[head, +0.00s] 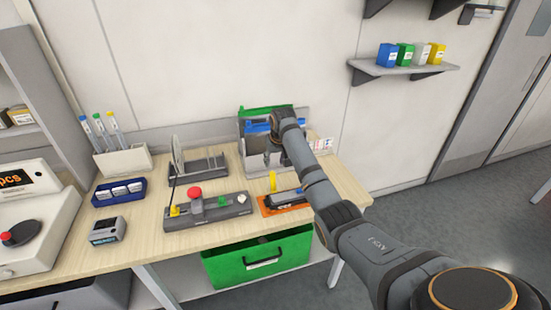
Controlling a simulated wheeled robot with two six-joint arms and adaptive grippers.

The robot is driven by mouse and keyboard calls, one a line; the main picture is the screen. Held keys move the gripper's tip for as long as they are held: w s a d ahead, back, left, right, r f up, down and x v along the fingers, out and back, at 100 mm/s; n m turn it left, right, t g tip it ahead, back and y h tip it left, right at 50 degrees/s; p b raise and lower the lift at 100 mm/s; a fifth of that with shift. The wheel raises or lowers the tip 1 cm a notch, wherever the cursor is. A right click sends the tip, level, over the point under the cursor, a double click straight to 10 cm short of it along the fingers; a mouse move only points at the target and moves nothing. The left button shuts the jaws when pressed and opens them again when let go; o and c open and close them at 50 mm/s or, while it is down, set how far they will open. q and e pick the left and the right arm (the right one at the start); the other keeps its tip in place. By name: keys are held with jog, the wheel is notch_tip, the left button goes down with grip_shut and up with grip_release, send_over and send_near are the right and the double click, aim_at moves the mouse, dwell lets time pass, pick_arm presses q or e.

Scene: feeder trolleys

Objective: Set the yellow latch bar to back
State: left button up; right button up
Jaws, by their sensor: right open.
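A small upright yellow bar (273,181) stands at the orange tray (286,208), beside a dark device (284,198). Another yellow part (175,211) sits at the left end of a grey control box (208,211) that also carries a red button (194,192). I cannot tell for certain which yellow part is the latch bar, nor its setting. My left gripper is not in view.
A file holder (246,143) with green and blue items stands close behind my right gripper. A grey rack (200,166), a pen holder (124,160) and a blue tray (119,193) stand to the left. A green bin (225,271) is below the table. The table's front left is partly clear.

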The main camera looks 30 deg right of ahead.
jog(key=shift+v, duration=0.8)
